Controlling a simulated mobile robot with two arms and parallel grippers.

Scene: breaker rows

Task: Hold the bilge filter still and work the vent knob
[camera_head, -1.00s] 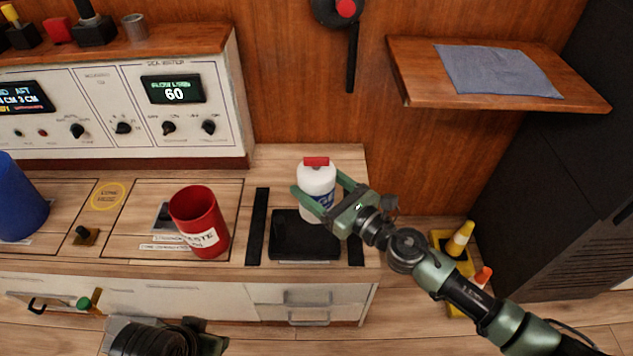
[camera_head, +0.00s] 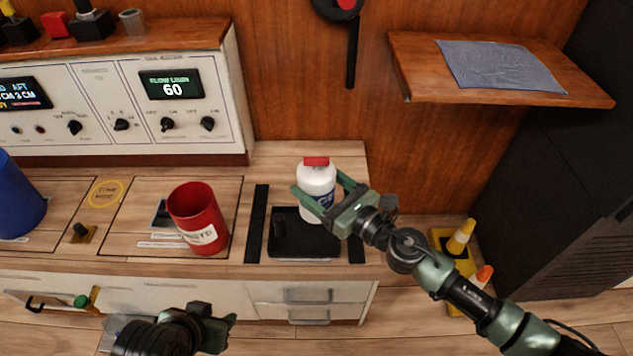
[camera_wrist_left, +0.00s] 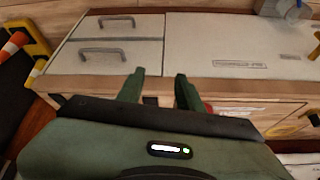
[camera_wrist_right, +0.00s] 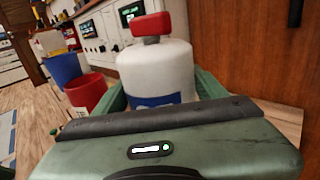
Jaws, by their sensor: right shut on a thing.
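The bilge filter (camera_head: 316,180) is a white bottle-shaped body with a blue label. It stands upright on the black tray (camera_head: 290,240) on the counter. The red vent knob (camera_head: 316,161) sits on its top; it also shows in the right wrist view (camera_wrist_right: 152,25). My right gripper (camera_head: 318,192) is shut on the filter's body, one finger on each side. My left gripper (camera_head: 228,332) is low in front of the counter, left of the filter and away from it. In the left wrist view its fingers (camera_wrist_left: 158,82) are apart with nothing between them.
A red waste cup (camera_head: 195,210) stands left of the tray, and a blue container (camera_head: 18,200) farther left. A shelf (camera_head: 410,85) with a grey cloth (camera_head: 500,65) juts out at the upper right. Drawer handles (camera_head: 308,296) face my left gripper.

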